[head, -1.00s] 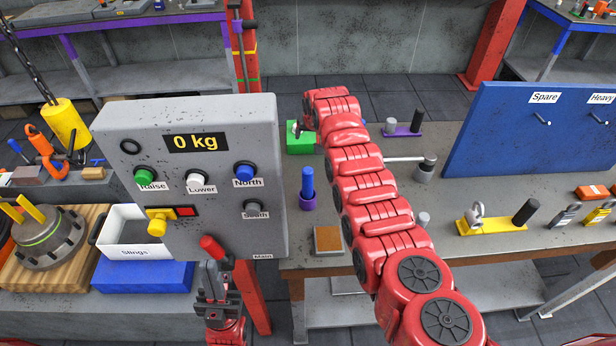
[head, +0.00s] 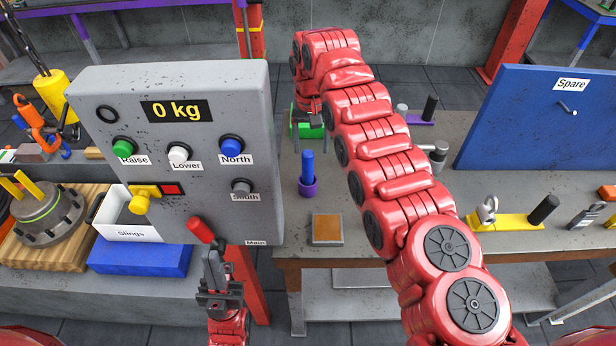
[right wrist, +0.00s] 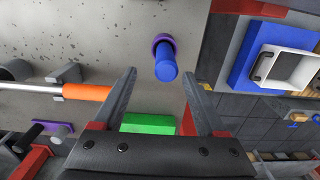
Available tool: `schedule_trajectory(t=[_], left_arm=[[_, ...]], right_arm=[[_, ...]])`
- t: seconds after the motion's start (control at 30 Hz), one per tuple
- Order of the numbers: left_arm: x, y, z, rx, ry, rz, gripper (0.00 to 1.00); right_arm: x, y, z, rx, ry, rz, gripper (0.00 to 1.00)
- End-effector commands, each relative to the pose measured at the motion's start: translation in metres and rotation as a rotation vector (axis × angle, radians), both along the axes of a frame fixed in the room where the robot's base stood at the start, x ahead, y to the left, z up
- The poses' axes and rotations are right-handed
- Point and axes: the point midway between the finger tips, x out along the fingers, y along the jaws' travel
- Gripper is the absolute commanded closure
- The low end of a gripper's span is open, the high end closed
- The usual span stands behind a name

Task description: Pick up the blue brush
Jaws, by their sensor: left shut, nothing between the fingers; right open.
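The blue brush (head: 307,166) shows as a blue upright cylinder standing in a purple round holder (head: 308,189) on the grey workbench. In the right wrist view the blue brush (right wrist: 166,66) is seen from above, beyond and between the fingertips, with the purple holder (right wrist: 161,42) around it. My right gripper (head: 307,138) is open and empty, pointing down behind the brush in the head view; its fingers also show in the right wrist view (right wrist: 158,78). My left gripper (head: 214,268) is shut and empty, just below the red lever handle on the grey control panel.
A green block (head: 309,124) lies beside my right gripper. The grey control panel (head: 200,110) stands left of the brush. An orange-brown pad (head: 327,229) lies at the bench's front edge. A blue board (head: 530,115) and yellow holder (head: 515,223) are at right.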

Motion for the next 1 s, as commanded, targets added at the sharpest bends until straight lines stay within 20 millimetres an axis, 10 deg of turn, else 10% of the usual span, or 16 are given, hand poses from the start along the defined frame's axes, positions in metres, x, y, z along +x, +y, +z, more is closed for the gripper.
schedule_trajectory(t=[1.0], left_arm=[[0.000,0.000,0.039,0.000,0.001,0.000,1.00]], right_arm=[[-0.001,0.008,-0.079,0.002,-0.002,0.000,0.30]])
